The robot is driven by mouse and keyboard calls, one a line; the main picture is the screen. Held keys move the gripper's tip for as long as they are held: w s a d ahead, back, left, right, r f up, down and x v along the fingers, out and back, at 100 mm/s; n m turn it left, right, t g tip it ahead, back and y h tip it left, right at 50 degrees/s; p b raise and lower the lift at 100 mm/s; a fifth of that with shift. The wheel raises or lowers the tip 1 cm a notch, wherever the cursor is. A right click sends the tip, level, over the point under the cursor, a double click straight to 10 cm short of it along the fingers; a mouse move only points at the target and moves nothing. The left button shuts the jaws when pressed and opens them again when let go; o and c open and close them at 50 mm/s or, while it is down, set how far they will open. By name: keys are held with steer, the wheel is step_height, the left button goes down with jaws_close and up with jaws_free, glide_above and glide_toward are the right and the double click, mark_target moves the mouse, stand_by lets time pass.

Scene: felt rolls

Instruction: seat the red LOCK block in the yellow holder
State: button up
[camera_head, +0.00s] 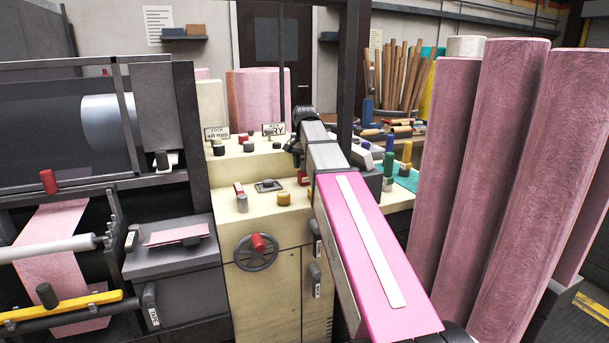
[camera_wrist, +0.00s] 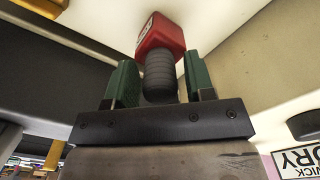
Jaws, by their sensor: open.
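A red block (camera_wrist: 161,34) with a partly cut-off white label and a dark ribbed knob (camera_wrist: 160,78) shows in the wrist view. My gripper (camera_wrist: 159,66) is open, with its two green fingers either side of the knob and small gaps visible. In the head view the red block (camera_head: 303,178) is small, below my wrist on the cream machine top. My fingers are mostly hidden there. A small yellow piece (camera_head: 284,199) sits just left of it on the same top; I cannot tell if it is the holder. The lettering on the red block is not readable.
Another red labelled piece (camera_head: 239,189) and a dark square plate (camera_head: 268,186) are on the cream top. A handwheel (camera_head: 256,254) is on its front. Tall pink felt rolls (camera_head: 510,180) stand close on the right. A sign (camera_wrist: 300,160) is near my gripper.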

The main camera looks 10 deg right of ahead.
jaws_close()
steer(key=shift+r, duration=1.15)
steer(key=shift+r, duration=2.35)
